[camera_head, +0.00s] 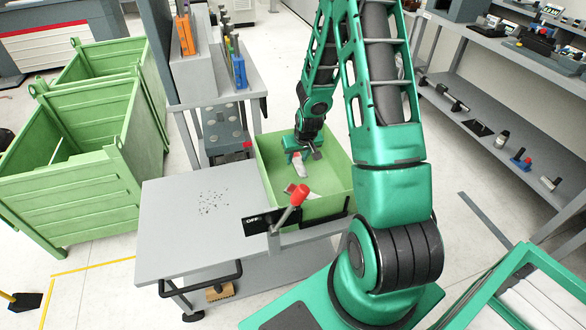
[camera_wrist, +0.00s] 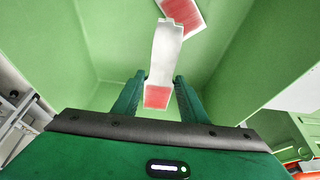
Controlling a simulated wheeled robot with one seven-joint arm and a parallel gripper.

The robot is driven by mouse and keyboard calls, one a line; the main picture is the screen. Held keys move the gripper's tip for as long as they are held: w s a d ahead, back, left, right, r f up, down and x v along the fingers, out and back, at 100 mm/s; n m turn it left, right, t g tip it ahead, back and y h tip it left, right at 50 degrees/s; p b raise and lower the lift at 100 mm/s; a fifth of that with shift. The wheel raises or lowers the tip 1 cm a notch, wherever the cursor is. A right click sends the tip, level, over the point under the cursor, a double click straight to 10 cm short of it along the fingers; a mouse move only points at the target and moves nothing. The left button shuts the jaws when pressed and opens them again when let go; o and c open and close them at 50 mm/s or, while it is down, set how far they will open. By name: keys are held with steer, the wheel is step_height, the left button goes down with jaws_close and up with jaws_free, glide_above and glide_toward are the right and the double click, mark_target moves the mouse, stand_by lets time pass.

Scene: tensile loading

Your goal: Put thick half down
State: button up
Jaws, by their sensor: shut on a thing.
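My gripper (camera_head: 297,152) is inside the green bin (camera_head: 268,180) on the workbench. In the wrist view the fingers of my gripper (camera_wrist: 162,84) are shut on the thick half (camera_wrist: 167,42), a flat white strip with a red end between the fingers. Its white part points away from my gripper, towards the bin's bottom. The held half also shows below my gripper in the head view (camera_head: 298,166). Another piece with a red, striped face (camera_wrist: 187,12) lies beyond it in the bin, partly cut off by the frame. Whether the held half touches the bin's bottom cannot be told.
A grey workbench (camera_head: 175,225) with dark specks stands beside the bin. A lever with a red knob (camera_head: 299,194) rises in front of the bin. Large green crates (camera_head: 75,170) stand at left. Shelves with tools (camera_head: 500,120) line the right.

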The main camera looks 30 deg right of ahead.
mark_target(300, 161)
steer(key=shift+w+d+f, duration=0.55)
steer(key=shift+d+f, duration=0.15)
steer(key=shift+d, duration=0.2)
steer(key=shift+f, duration=1.95)
steer(key=shift+f, duration=0.6)
steer(key=o, duration=1.2)
steer(key=shift+c, duration=0.2)
steer(key=shift+r, duration=0.1)
